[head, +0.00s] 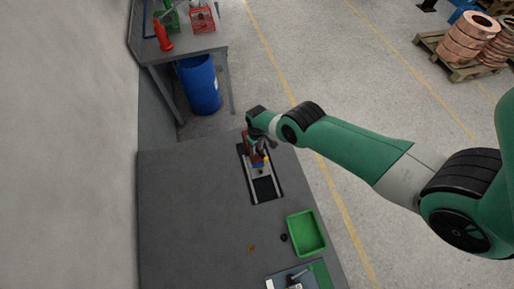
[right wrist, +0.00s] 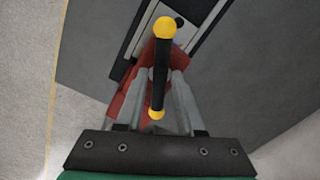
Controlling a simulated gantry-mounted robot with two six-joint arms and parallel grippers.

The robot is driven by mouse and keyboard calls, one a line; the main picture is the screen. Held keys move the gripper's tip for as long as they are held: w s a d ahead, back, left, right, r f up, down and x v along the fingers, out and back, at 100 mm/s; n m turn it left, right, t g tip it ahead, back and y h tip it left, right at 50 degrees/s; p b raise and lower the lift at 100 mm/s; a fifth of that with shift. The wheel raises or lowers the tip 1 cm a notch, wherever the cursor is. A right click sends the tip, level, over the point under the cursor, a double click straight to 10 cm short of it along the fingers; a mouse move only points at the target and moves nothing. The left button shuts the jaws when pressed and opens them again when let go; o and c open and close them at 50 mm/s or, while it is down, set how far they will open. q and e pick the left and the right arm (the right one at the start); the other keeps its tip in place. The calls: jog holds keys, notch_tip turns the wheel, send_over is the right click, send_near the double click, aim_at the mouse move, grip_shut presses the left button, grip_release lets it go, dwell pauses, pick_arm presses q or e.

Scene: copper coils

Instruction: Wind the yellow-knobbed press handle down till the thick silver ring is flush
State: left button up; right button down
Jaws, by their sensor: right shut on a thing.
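The press (head: 257,166) stands on the grey table, a small red body on a long base with light rails. Its handle (right wrist: 160,70) is a black bar with a yellow knob at each end, the upper knob (right wrist: 165,27) and the lower knob (right wrist: 156,114). My right gripper (head: 262,148) is over the press, partly covering it. In the right wrist view the grey fingers of my right gripper (right wrist: 161,78) are shut on the handle, one on each side of the bar. I cannot make out the thick silver ring. My left gripper is not in view.
A green tray (head: 325,233) and a small dark round piece (head: 284,238) are on the table (head: 190,210) toward the front. A small brown piece (head: 251,248) lies nearby. A blue barrel (head: 200,85) stands beyond the table. The table's left part is clear.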

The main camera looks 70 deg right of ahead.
jog(key=c, duration=0.8)
grip_release()
notch_tip(320, 180, up, 7)
jog(key=p, duration=0.7)
